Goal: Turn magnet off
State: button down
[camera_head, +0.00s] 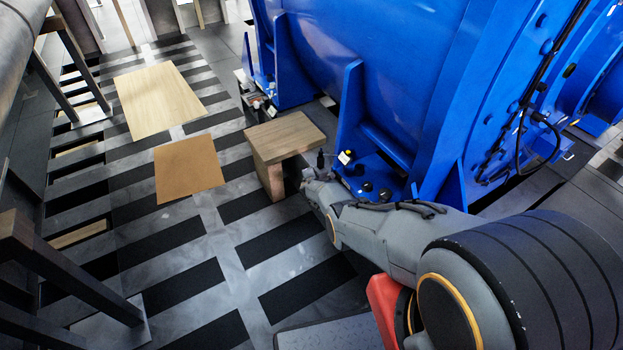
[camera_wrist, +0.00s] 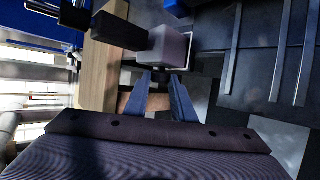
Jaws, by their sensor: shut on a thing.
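In the wrist view my gripper (camera_wrist: 163,76) has its two blue-grey fingers close on a pale grey block (camera_wrist: 171,47), which I take to be part of the magnet. A black bar (camera_wrist: 119,31) extends left from this block. In the head view my gripper (camera_head: 312,182) is low beside the blue motor (camera_head: 400,70), by the right end of a wooden bench-like block (camera_head: 285,136). A small black part (camera_head: 320,158) stands up there. The fingers' grip is mostly hidden in the head view. I cannot tell the switch setting.
A pale wooden board (camera_head: 158,98) and a brown board (camera_head: 188,168) lie on the slatted floor to the left. Dark rails (camera_head: 70,275) stand at the lower left. The motor's blue ribs and foot are close to my arm.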

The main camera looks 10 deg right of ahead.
jog(key=shift+s+f, duration=0.1)
dwell(0.3)
jog(key=c, duration=1.5)
grip_release()
jog(key=p+v, duration=0.7)
jog(key=p, duration=0.1)
jog(key=shift+s+r, duration=0.25)
jog(key=shift+r, duration=0.1)
